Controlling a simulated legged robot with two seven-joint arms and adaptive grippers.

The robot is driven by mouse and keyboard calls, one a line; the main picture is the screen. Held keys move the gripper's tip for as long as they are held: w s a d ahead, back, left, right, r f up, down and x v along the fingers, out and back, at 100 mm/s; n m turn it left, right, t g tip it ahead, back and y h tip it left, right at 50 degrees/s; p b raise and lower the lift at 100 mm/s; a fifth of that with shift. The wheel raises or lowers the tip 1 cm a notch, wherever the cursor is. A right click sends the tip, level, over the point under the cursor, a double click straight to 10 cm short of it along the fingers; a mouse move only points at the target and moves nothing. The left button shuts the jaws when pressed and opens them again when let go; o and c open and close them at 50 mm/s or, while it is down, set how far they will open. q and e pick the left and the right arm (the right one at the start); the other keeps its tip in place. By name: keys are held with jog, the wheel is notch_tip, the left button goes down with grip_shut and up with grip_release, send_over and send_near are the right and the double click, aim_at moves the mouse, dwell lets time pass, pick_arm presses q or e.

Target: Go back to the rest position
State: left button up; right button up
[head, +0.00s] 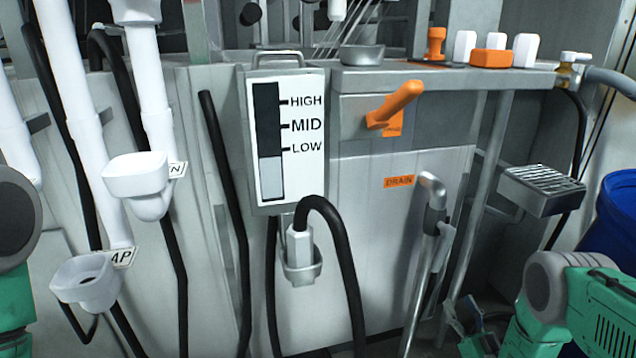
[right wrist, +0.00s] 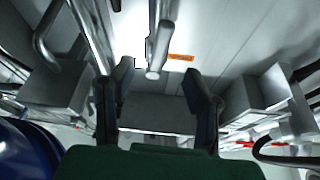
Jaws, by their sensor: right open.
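My right arm, green with a grey joint, comes in at the lower right of the head view. Its gripper (head: 464,318) is low beside the drain pipe, partly cut off by the bottom edge. In the right wrist view the two dark fingers of this gripper (right wrist: 158,82) stand wide apart with nothing held between them. A metal pipe end shows beyond the gap. Only a green and grey part of my left arm shows at the left edge of the head view; its gripper is out of view.
A level gauge (head: 272,140) marked HIGH, MID, LOW is on the machine front. An orange lever (head: 396,104), drain pipe (head: 432,205), grated metal box (head: 541,190) and blue barrel (head: 612,222) lie to the right. White funnels (head: 137,180) and a black hose (head: 345,260) are further left.

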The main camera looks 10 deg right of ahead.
jog(key=s+a+f+g, duration=0.3)
jog(key=a+f+g, duration=0.1)
jog(key=a+g, duration=0.15)
jog(key=s+a+f+g, duration=0.3)
jog(key=a+f+g, duration=0.1)
jog(key=a, duration=0.3)
jog(key=s+a+f+n+g, duration=0.15)
jog(key=s+g, duration=0.25)
jog(key=s, duration=0.4)
jog(key=s+a+g, duration=0.2)
jog(key=s+g, duration=0.2)
jog(key=s, duration=0.3)
jog(key=s+r+g, duration=0.4)
jog(key=s, duration=0.8)
notch_tip(320, 180, up, 14)
jog(key=p, duration=1.5)
jog(key=shift+d+r, duration=0.15)
jog(key=shift+r, duration=0.1)
